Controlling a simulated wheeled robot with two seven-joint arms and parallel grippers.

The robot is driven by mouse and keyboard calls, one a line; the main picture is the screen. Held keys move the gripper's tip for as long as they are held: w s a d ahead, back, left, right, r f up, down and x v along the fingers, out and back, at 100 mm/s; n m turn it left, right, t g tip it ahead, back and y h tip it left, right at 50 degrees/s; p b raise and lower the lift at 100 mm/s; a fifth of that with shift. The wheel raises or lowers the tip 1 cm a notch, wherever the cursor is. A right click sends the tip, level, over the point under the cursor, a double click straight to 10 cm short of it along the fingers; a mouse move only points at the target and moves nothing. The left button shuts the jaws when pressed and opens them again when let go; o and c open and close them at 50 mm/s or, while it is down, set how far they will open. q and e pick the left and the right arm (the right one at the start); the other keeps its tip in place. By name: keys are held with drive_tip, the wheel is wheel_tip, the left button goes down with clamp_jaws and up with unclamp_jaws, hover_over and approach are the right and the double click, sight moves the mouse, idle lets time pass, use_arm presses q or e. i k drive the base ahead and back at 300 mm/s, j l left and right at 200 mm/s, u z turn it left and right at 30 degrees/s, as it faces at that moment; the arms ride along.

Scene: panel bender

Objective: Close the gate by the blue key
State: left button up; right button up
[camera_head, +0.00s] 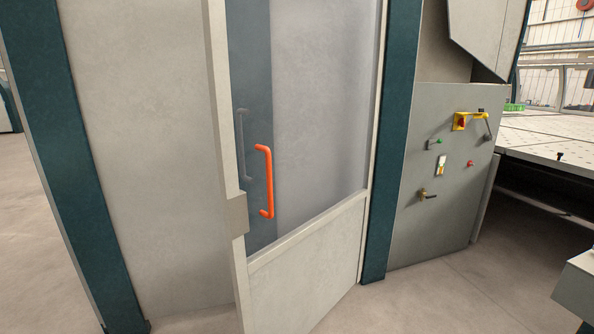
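The gate (305,245) is a pale framed door with a clear upper pane. It meets the teal post (392,140) on its right. Its free left edge, with a latch plate (236,213), stands out towards me, apart from the left teal post (75,170), so the gate is ajar. An orange handle (268,180) is on its near face, and a grey handle shape shows through or in the pane. The grey control panel (445,165) right of the gate carries small switches. I cannot make out a blue key. Neither gripper is in view.
A yellow and red switch (462,121), a green button (438,141) and a dark key-like knob (427,195) are on the panel. A white machine table (545,135) stands at right. A grey block (577,285) sits at lower right. Floor before the panel is clear.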

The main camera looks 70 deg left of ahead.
sight(287, 287)
drive_tip(key=k+j+u, duration=0.1)
drive_tip(key=j, duration=0.9)
drive_tip(key=k+j+u, duration=0.1)
drive_tip(key=k+j, duration=0.15)
drive_tip(key=j, duration=0.75)
drive_tip(key=k+j+u, duration=0.1)
drive_tip(key=j, duration=0.9)
drive_tip(key=j+u, duration=0.1)
drive_tip(key=j, duration=0.9)
drive_tip(key=k, duration=0.05)
